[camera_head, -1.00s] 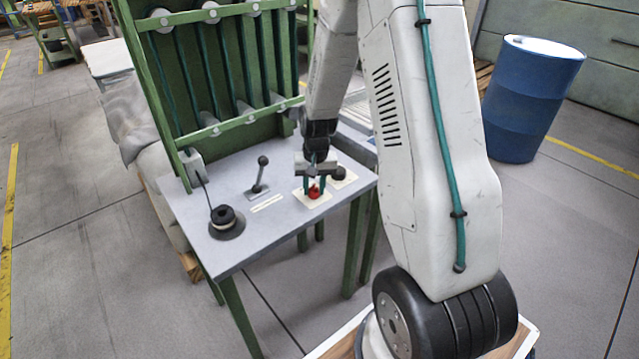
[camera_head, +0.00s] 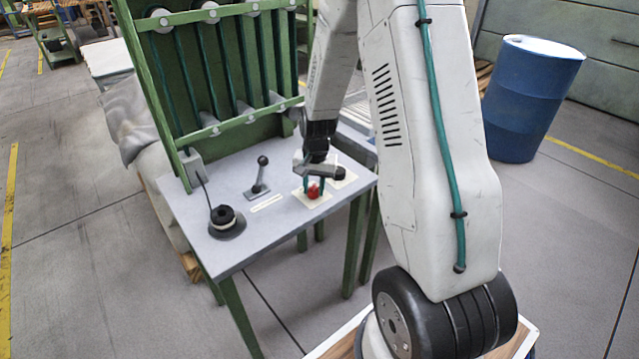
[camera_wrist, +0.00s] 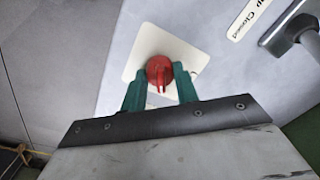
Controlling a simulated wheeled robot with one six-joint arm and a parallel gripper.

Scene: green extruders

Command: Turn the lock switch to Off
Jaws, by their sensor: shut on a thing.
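The red lock switch (camera_head: 313,191) sits on a pale square plate (camera_head: 322,200) at the right part of the grey table top. In the wrist view the red switch (camera_wrist: 160,72) shows as a round knob with a raised ridge, on its plate (camera_wrist: 190,55). My gripper (camera_head: 313,183) reaches down onto the switch from above. In the wrist view its green fingers (camera_wrist: 158,84) stand on either side of the knob, shut on it. Any lettering on the plate is not readable.
A black-knobbed lever (camera_head: 261,175) stands left of the switch, with a label strip (camera_head: 267,203) near it. A black round knob (camera_head: 225,217) is at the table's left front. The green rack (camera_head: 220,90) rises behind. A blue barrel (camera_head: 530,98) stands at the right.

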